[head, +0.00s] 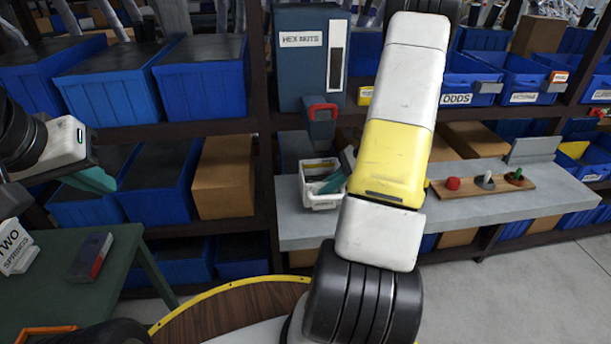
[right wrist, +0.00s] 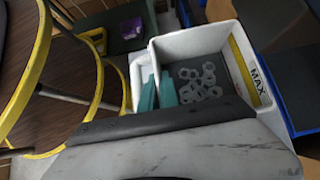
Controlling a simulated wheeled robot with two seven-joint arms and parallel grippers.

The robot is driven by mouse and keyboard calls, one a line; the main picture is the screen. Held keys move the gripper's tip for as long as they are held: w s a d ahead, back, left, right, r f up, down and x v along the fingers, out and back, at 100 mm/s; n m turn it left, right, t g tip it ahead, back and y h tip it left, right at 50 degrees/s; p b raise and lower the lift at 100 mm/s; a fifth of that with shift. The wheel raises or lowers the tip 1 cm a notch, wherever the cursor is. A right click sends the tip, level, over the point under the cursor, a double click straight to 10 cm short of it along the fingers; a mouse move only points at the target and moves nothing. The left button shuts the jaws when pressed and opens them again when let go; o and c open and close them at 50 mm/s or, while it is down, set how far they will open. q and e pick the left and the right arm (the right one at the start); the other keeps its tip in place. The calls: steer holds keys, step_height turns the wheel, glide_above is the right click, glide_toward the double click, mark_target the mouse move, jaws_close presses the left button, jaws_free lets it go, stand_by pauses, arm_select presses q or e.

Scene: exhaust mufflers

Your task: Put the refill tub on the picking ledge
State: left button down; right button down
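The refill tub (head: 323,203) is a small white open box, seen in front of the grey picking ledge (head: 297,226) below the hex nuts dispenser. Whether its base touches the ledge is unclear. In the right wrist view the tub (right wrist: 240,42) shows a MAX mark and several pale hex nuts (right wrist: 200,82) inside. My right gripper (right wrist: 158,92) has teal fingers close together on the tub's near wall, and it also shows in the head view (head: 341,172), partly hidden by my arm. My left gripper (head: 94,180) is far left, away from the tub; its finger opening is not clear.
The hex nuts dispenser (head: 310,62) with a red-rimmed spout (head: 322,113) stands right above the tub. A wooden board with coloured knobs (head: 485,186) lies on the ledge at the right. A green table (head: 60,285) stands front left. Blue bins fill the shelves.

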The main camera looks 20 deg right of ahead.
steer(key=shift+w+d, duration=0.25)
steer(key=shift+w, duration=0.9)
steer(key=shift+w+f, duration=0.15)
steer(key=shift+w, duration=0.05)
steer(key=shift+f, duration=1.55)
steer(key=c, duration=1.6)
jaws_free()
steer(key=shift+f, duration=0.15)
